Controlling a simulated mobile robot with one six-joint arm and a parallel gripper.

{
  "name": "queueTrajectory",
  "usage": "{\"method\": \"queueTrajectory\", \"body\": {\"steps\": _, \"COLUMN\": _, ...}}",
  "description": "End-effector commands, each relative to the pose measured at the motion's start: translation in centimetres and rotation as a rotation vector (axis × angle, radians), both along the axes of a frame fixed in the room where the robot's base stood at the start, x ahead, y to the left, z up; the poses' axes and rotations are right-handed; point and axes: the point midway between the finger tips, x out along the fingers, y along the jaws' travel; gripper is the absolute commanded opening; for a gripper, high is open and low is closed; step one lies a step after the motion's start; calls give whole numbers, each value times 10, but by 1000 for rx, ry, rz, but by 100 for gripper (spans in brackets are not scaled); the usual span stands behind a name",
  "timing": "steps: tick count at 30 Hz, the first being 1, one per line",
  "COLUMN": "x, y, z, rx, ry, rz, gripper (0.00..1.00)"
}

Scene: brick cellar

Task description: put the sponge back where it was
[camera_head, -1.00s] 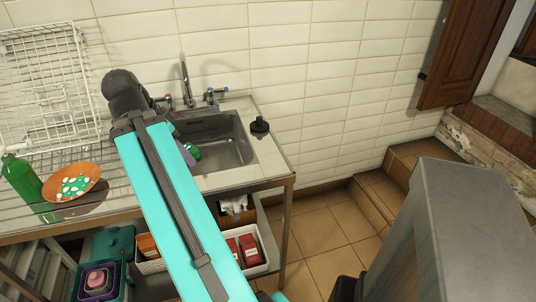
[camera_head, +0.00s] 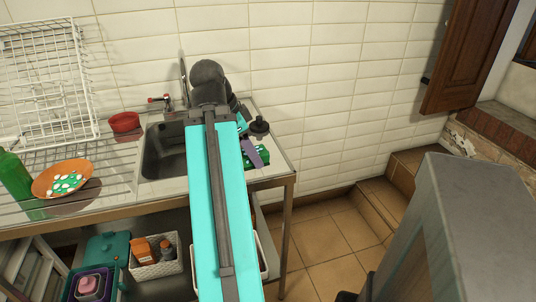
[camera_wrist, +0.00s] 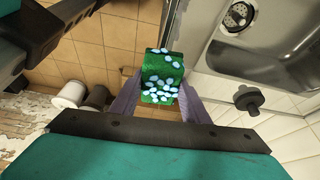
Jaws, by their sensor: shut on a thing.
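The green sponge (camera_wrist: 163,70), dotted with pale foam-like blobs, is between the purple fingers of my gripper (camera_wrist: 158,92) in the wrist view. My gripper is shut on it. In the head view the sponge (camera_head: 259,154) shows as a green patch beside my gripper (camera_head: 250,151), at the right end of the sink counter (camera_head: 275,170). Its height above the counter is hard to tell, and my arm hides part of the gripper.
The sink basin (camera_head: 163,155) lies left of my arm. A black plug-like object (camera_head: 259,127) stands on the counter close to the gripper.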

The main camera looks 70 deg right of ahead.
Motion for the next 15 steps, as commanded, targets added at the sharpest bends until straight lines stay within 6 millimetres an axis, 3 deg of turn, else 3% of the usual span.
{"method": "queueTrajectory", "body": {"steps": 6, "x": -29, "y": -8, "z": -9, "rx": -1, "ry": -1, "rz": -62, "gripper": 24}}
{"method": "queueTrajectory", "body": {"steps": 15, "x": -37, "y": -10, "z": -10, "rx": 0, "ry": 0, "rz": -80, "gripper": 24}}
